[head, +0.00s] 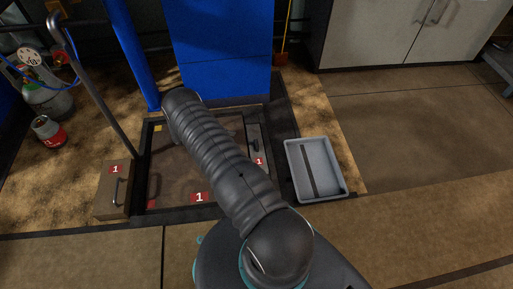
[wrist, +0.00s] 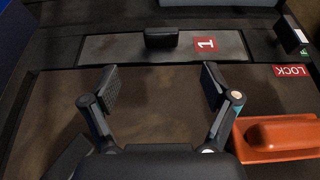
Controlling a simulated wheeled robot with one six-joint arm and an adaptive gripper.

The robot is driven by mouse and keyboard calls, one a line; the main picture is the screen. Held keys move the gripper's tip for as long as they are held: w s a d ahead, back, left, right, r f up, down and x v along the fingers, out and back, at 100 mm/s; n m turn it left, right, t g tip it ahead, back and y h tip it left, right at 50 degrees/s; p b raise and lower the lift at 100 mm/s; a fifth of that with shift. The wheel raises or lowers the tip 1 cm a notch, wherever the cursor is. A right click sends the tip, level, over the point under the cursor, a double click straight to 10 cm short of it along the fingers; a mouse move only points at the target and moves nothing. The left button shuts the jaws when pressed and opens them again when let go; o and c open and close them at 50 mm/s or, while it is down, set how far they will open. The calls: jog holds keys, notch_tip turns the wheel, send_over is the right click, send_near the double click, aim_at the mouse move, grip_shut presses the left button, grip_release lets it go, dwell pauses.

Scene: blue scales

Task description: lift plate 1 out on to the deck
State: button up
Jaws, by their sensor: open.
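In the wrist view, a narrow worn brown-grey plate marked with a red 1, plate 1 (wrist: 110,48), lies flat in a dark frame. A black handle (wrist: 161,38) stands on it. My gripper (wrist: 160,77) is open and empty, its fingers spread over the broader brown surface, short of the handle in the picture. In the head view, a narrow strip with a dark handle and a red 1 (head: 259,160) lies at the right of the sunken frame; it looks like the same plate. My arm hides the gripper there.
An orange lever (wrist: 280,135) beside a red LOCK label (wrist: 290,71) is right of my gripper. In the head view, a brown block with a handle (head: 113,192) stands left of the frame. A grey tray (head: 327,180) lies right. A blue column (head: 222,50) rises behind.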

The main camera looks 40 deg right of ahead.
aim_at(257, 143)
jog(key=x, duration=1.1)
jog(key=shift+s+d, duration=0.1)
jog(key=shift+s, duration=0.1)
jog(key=c, duration=1.5)
